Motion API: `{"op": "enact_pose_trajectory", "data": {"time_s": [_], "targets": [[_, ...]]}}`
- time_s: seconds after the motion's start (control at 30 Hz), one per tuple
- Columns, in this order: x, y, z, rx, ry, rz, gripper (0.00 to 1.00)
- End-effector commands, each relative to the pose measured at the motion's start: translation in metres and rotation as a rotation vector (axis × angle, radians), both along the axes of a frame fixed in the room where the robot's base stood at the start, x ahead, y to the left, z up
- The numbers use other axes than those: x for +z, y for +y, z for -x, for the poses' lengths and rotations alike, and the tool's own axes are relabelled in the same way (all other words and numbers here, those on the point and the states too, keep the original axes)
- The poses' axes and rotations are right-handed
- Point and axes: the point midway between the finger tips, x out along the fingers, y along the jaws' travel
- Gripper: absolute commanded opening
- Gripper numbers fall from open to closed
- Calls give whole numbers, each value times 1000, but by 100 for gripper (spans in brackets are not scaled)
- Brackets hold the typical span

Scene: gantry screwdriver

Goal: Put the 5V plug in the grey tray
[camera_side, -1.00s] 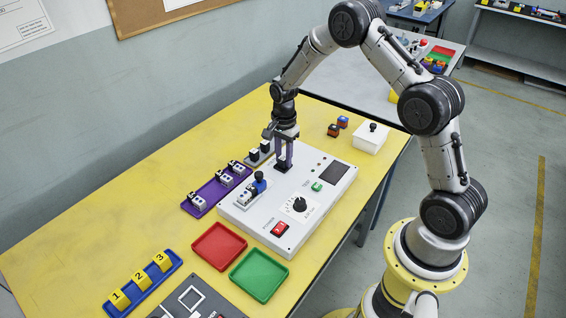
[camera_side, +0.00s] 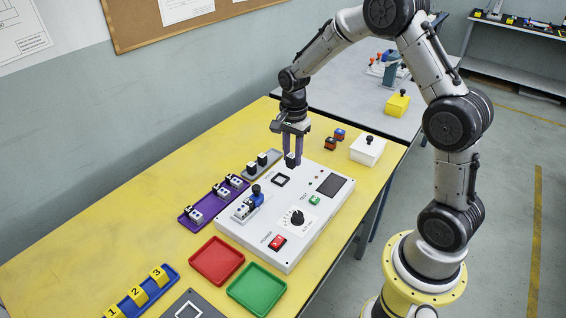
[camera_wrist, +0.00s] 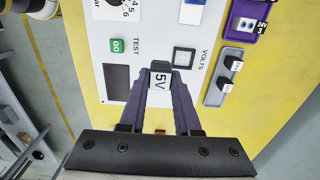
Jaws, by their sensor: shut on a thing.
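The 5V plug (camera_wrist: 160,82) is a small block with a black part and a white face marked 5V. My gripper (camera_side: 292,155) is shut on it, with purple fingers on both sides, and it also shows in the side view (camera_side: 291,160). It is held above the back edge of the white panel, apart from the framed VOLTS socket (camera_side: 281,181), which looks empty. The grey tray (camera_side: 250,172) lies behind the panel, left of my gripper, and holds two black-and-white plugs (camera_side: 262,158). In the wrist view the tray (camera_wrist: 213,98) is to the right of the plug.
A purple tray (camera_side: 187,221) with several white modules lies beside the grey tray. The white panel (camera_side: 265,235) carries a knob, a red switch and a blue-handled clamp.

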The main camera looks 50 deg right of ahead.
Motion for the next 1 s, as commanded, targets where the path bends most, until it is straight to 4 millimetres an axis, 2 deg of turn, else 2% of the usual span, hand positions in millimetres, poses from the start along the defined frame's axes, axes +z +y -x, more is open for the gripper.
{"op": "enact_pose_trajectory", "data": {"time_s": [0.1, 0.3, 0.6, 0.67, 0.77, 1.0], "targets": [[15, 7, 28, 0, -1, 0, 0], [30, 16, 63, 0, -1, 0, 0], [41, 22, 87, -23, 0, 0, 0], [47, 20, 81, -51, -3, 1, 0], [54, 12, 60, -110, 0, 0, 0], [50, -26, -1, -276, 3, 0, 0]]}}
